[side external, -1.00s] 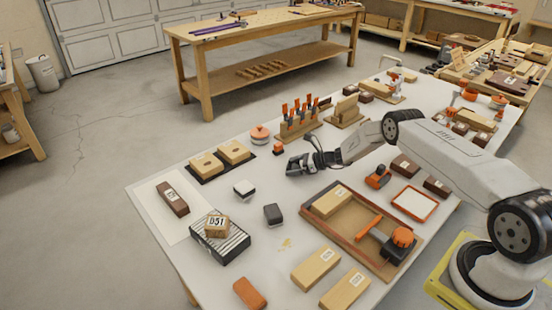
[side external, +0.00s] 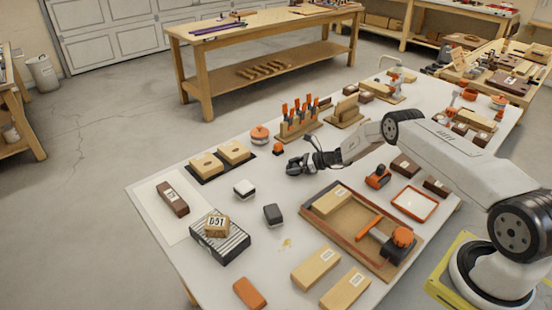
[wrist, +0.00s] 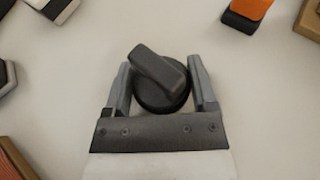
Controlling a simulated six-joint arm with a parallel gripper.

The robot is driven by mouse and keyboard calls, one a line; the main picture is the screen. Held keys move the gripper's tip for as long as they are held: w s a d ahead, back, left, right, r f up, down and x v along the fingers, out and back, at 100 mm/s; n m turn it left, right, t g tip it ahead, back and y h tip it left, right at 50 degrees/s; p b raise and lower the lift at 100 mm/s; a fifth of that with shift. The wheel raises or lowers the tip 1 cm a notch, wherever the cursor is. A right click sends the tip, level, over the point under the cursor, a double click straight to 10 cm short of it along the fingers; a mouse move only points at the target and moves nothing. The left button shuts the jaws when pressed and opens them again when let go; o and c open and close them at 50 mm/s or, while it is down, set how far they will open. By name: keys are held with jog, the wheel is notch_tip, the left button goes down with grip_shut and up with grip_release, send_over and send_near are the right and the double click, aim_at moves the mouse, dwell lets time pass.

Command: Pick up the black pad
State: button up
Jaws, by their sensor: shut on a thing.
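The black pad (wrist: 150,66) shows in the wrist view as a round black disc with a raised bar-shaped grip on top, set at a slant. My gripper (wrist: 160,70) has one finger on each side of it and is shut on it. In the side external view my gripper (side external: 299,165) is low over the white table, left of the orange-rimmed tray. The pad cannot be made out clearly there among the dark fingers. I cannot tell whether it touches the table.
A wooden tray (side external: 384,269) with a block and an orange-handled tool lies to the front right. A dark grey block (side external: 272,214) and a black-and-white block (side external: 244,188) stand to the left. A rack of orange-handled tools (side external: 299,127) stands behind. Bare tabletop surrounds my gripper.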

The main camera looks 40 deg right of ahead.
aim_at(295, 160)
jog(key=shift+r, duration=0.15)
jog(key=shift+r, duration=1.25)
jog(key=shift+s+r, duration=0.35)
jog(key=shift+r, duration=0.25)
jog(key=s+a+r, duration=0.2)
jog(key=s+r, duration=0.7)
jog(key=s, duration=0.4)
jog(key=shift+a, duration=0.4)
jog(key=shift+d, duration=0.1)
